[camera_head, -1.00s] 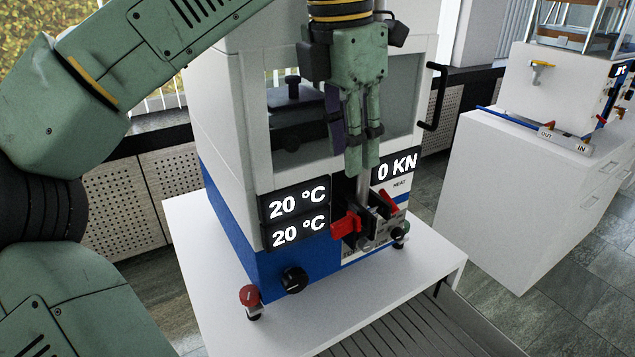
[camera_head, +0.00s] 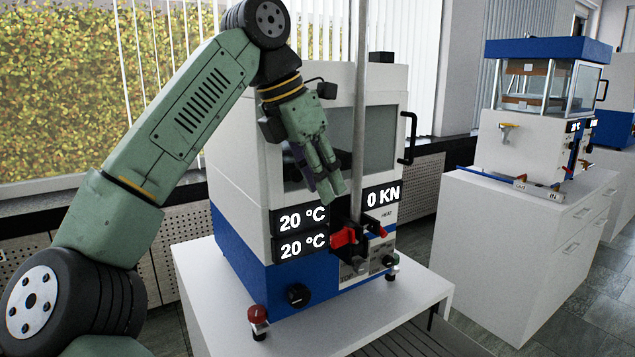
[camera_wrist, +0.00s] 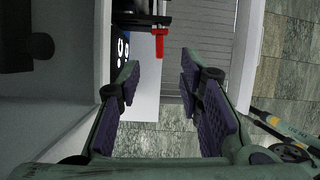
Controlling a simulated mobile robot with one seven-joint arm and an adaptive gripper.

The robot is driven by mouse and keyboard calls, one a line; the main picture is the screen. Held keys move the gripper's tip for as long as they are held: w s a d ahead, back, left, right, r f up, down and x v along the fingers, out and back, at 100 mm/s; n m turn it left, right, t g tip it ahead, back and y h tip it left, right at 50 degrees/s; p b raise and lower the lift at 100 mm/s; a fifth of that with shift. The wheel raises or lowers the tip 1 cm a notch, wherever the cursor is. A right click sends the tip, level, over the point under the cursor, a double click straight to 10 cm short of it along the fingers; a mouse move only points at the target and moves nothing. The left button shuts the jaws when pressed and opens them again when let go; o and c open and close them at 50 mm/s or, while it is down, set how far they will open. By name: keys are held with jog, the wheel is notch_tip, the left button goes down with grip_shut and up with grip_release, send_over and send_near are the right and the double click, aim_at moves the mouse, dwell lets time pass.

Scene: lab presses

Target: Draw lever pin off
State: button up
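The press (camera_head: 235,245) is white and blue and stands on a white table. A long grey rod, which looks like the lever pin (camera_head: 359,120), stands upright at its front, its foot among black brackets with red handles (camera_head: 343,237). It runs past the top of the head view. My gripper (camera_head: 326,190) is just left of the rod in the head view, fingers pointing down, apparently not around it. In the wrist view my gripper (camera_wrist: 160,85) has its fingers apart with nothing held between them. A red handle (camera_wrist: 159,43) shows beyond them; the rod is not visible there.
The white table top (camera_head: 205,290) has some free room around the press. A black door handle (camera_head: 408,135) sticks out at the press's right. A second press (camera_head: 515,155) stands on a white cabinet (camera_head: 490,230) to the right. Windows lie behind on the left.

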aim_at(340, 232)
jog(key=x, duration=1)
grip_shut()
jog(key=shift+a, duration=0.15)
jog(key=shift+s+a+f+b, duration=0.15)
jog(key=shift+s+a+b, duration=0.1)
jog(key=shift+s+a, duration=0.95)
jog(key=shift+s+a+f+b, duration=0.2)
jog(key=shift+s+a, duration=0.75)
jog(key=shift+a, duration=0.5)
